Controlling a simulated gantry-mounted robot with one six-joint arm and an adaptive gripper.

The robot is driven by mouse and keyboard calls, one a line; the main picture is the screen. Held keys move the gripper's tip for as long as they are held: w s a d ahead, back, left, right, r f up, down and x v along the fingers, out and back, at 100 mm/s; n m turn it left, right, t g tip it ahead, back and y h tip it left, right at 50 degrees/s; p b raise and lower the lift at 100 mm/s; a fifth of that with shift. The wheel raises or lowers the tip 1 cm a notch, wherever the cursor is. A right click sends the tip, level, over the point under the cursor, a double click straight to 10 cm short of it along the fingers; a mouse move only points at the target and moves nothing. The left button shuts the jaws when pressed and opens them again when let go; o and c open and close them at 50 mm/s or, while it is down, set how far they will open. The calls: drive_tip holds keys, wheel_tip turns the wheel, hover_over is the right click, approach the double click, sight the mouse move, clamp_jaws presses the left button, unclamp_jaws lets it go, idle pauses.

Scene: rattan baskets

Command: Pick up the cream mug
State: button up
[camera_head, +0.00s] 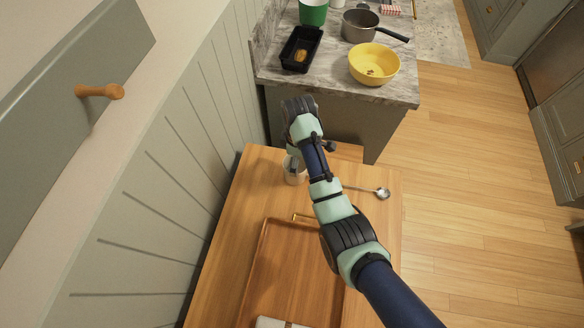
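A small cream mug (291,179) stands on the wooden table (232,215), close to its far left part. My arm reaches in from the lower right and bends down above it. My gripper (293,164) is at the mug, partly hidden by my own wrist. Dark finger parts show at the mug's rim. I cannot tell whether they are inside it, beside it, or touching it, or whether the fingers are open or shut.
A wooden tray (262,262) with a brass handle lies nearer, and a metal spoon (381,192) lies to the right. The counter behind holds a black pan (287,55), a green cup (313,12), a saucepan (358,27) and a yellow bowl (375,78). A panelled wall borders the left.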

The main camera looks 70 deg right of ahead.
wheel_tip(320, 180, down, 6)
drive_tip(key=shift+s+r+b, duration=0.1)
drive_tip(key=shift+b, duration=0.45)
drive_tip(key=c, duration=1.2)
